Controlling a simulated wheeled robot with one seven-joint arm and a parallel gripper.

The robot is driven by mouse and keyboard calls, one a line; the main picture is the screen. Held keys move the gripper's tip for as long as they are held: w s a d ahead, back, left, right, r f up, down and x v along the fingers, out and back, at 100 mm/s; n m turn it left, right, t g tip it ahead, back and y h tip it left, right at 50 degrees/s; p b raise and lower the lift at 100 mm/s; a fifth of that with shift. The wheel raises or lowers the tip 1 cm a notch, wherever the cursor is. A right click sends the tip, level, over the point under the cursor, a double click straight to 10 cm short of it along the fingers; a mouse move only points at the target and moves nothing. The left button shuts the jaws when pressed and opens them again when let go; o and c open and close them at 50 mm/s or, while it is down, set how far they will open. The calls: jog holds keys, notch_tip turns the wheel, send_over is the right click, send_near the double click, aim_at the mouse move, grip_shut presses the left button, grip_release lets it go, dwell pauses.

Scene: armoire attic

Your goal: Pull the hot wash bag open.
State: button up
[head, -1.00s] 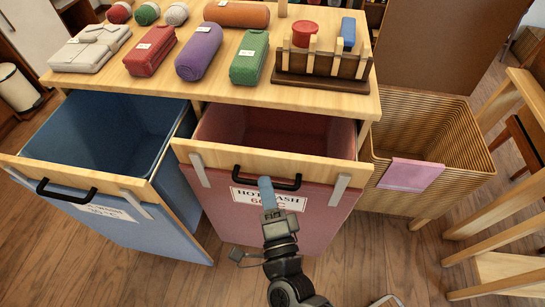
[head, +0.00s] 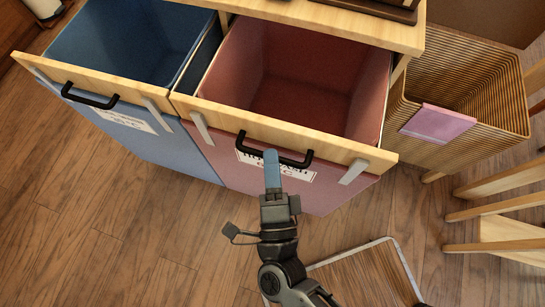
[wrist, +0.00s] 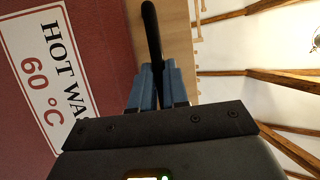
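The hot wash bag (head: 225,163) is a red fabric bin with a wooden front rail (head: 285,133). It stands pulled well out from under the counter, its empty-looking inside showing. Its black handle (head: 296,160) is on the rail, above a label partly hidden by my gripper. My gripper (head: 271,158) is at the middle of the handle, with blue fingers. In the wrist view, the fingers (wrist: 157,76) are closed on either side of the black handle (wrist: 151,30). The label beside them reads HOT WA and 60 °C (wrist: 52,75).
A blue bag (head: 160,150) with its own black handle (head: 89,97) stands open on the left. A wicker basket (head: 478,130) with a pink cloth (head: 437,124) is on the right. Wooden legs (head: 510,215) stand farther right. The floor at lower left is clear.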

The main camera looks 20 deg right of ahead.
jog(key=o, duration=0.5)
jog(key=shift+c, duration=0.2)
jog(key=b+v, duration=0.1)
jog(key=v, duration=0.6)
jog(key=shift+s, duration=0.35)
jog(key=shift+a+f, duration=0.1)
jog(key=shift+a, duration=0.05)
